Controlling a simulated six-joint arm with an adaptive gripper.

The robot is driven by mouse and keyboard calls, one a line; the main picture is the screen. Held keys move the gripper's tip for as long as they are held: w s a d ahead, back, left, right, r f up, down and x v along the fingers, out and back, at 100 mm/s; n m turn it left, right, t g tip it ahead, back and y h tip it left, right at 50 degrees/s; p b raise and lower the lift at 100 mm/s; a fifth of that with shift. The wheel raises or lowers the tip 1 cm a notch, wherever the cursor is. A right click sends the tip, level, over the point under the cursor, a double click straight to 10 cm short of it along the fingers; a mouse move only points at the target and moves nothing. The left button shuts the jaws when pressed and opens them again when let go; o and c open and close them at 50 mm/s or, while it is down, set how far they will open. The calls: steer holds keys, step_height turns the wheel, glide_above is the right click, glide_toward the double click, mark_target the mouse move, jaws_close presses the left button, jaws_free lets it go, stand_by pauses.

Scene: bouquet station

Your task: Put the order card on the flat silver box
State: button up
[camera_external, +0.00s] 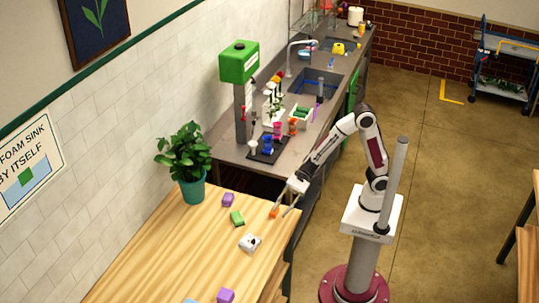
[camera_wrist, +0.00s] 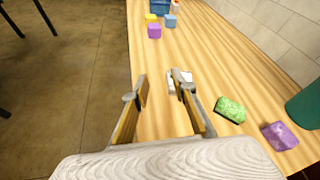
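My gripper (camera_wrist: 158,90) is open, with its two fingers apart and bare wood showing between them. In the external view my gripper (camera_external: 282,210) hangs over the right edge of the wooden table. A small white-silver item with dark marks (camera_external: 250,243) lies on the table, a short way from the gripper. In the wrist view this pale item (camera_wrist: 172,86) is partly hidden behind the right finger. I cannot tell whether it is the flat silver box, the order card or both. No other card or silver box can be made out.
A green sponge (camera_external: 237,218) and a purple block (camera_external: 228,200) lie near a potted plant (camera_external: 193,190). Another purple block (camera_external: 226,295) lies at the table's near end, with yellow and light blue blocks (camera_wrist: 169,21) close by. Bare wood (camera_external: 170,255) lies left of these.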

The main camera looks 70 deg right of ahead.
steer(key=s+d+r+n+g+h, duration=0.1)
steer(key=s+d+r+n+h, duration=0.1)
steer(key=s+d+n, duration=0.4)
steer(key=s+d+r+n+h, duration=0.1)
steer(key=s+d+r+n, duration=0.2)
steer(key=d, duration=0.4)
steer(key=s+d+n+t+h, duration=0.1)
steer(key=s+d+n+h, duration=0.2)
steer(key=d, duration=1)
steer(key=s+d+n+t+h, duration=0.2)
steer(key=d+n+h, duration=0.3)
steer(key=d, duration=0.8)
steer(key=shift+s+d+f+h, duration=0.35)
steer(key=shift+s+h, duration=0.15)
steer(key=shift+h, duration=0.5)
